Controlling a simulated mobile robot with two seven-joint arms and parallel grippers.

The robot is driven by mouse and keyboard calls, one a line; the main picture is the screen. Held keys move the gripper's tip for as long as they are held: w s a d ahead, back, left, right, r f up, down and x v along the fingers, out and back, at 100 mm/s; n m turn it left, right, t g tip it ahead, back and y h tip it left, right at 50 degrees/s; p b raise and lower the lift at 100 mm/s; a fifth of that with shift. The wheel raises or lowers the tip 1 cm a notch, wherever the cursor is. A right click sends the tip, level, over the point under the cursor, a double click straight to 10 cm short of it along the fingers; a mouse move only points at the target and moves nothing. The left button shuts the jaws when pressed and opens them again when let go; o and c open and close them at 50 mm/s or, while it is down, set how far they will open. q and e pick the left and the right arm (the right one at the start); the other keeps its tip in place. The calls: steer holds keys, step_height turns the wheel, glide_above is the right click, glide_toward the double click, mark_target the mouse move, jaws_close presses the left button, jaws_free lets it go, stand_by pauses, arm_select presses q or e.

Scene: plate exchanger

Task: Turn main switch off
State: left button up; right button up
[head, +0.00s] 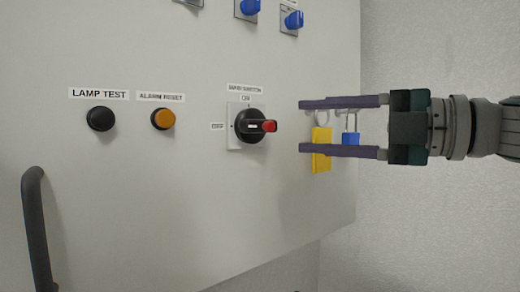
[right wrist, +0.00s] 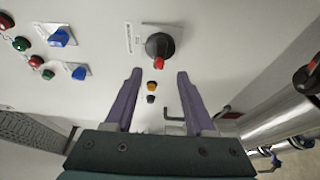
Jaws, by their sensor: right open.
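The main switch (head: 250,126) is a black rotary knob with a red handle end on a white plate, on the grey panel in the head view. Its red end points right, and an "ON" label sits above it. In the right wrist view the main switch (right wrist: 160,46) lies ahead of the fingertips, roughly between their lines. My right gripper (head: 301,126) is open and empty, to the right of the switch and level with it, apart from it. The right gripper's purple fingers also show in the right wrist view (right wrist: 160,75). My left gripper is not in view.
A yellow padlock (head: 321,152) and a blue padlock (head: 350,138) hang behind the right fingers. Left of the switch are an orange alarm reset button (head: 163,119) and a black lamp test button (head: 100,118). A dark handle (head: 36,225) is at lower left. Blue knobs (head: 293,20) are above.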

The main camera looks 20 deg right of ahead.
steer(key=b+v, duration=0.1)
steer(key=v, duration=0.1)
steer(key=shift+s+d+b, duration=0.25)
steer(key=shift+s+b, duration=0.1)
steer(key=shift+b, duration=0.05)
